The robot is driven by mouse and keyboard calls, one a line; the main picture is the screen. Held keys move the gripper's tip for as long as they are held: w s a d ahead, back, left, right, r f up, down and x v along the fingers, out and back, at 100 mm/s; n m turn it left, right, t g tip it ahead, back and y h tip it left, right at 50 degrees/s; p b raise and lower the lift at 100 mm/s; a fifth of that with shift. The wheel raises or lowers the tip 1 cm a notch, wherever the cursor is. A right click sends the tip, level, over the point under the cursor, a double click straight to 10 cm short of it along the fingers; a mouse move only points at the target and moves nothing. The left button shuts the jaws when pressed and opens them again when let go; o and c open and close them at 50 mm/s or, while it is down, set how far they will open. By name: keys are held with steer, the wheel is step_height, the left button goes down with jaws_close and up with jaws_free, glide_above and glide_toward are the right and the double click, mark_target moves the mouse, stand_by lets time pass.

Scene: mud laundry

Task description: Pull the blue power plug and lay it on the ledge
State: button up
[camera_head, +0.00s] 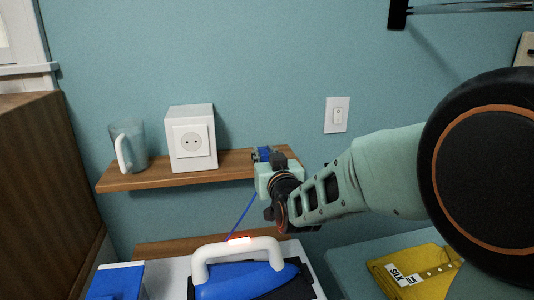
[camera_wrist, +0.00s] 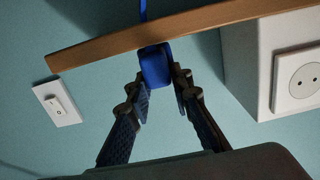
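The blue power plug (camera_wrist: 155,66) is between my gripper's fingertips, at the top edge of the wooden ledge near its end away from the outlet. In the head view the plug (camera_head: 264,153) shows as a small blue patch between the dark fingers. My gripper (camera_wrist: 159,82) appears shut on it, one finger along each side. The ledge (camera_head: 230,168) is a brown board on the wall; it also shows in the wrist view (camera_wrist: 95,47). A blue cord (camera_head: 241,217) runs down toward the iron. Whether the plug rests on the ledge is hard to tell.
A white outlet box (camera_head: 191,141) stands on the ledge, its socket empty. A clear mug (camera_head: 127,148) stands left of it. A blue iron with a white handle (camera_head: 237,246) is below. A light switch (camera_head: 337,115) is on the wall. Bare ledge lies between box and gripper.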

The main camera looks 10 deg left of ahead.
steer(key=o, duration=0.5)
steer(key=shift+s+d, duration=0.1)
steer(key=v, duration=0.7)
steer(key=shift+s, duration=0.15)
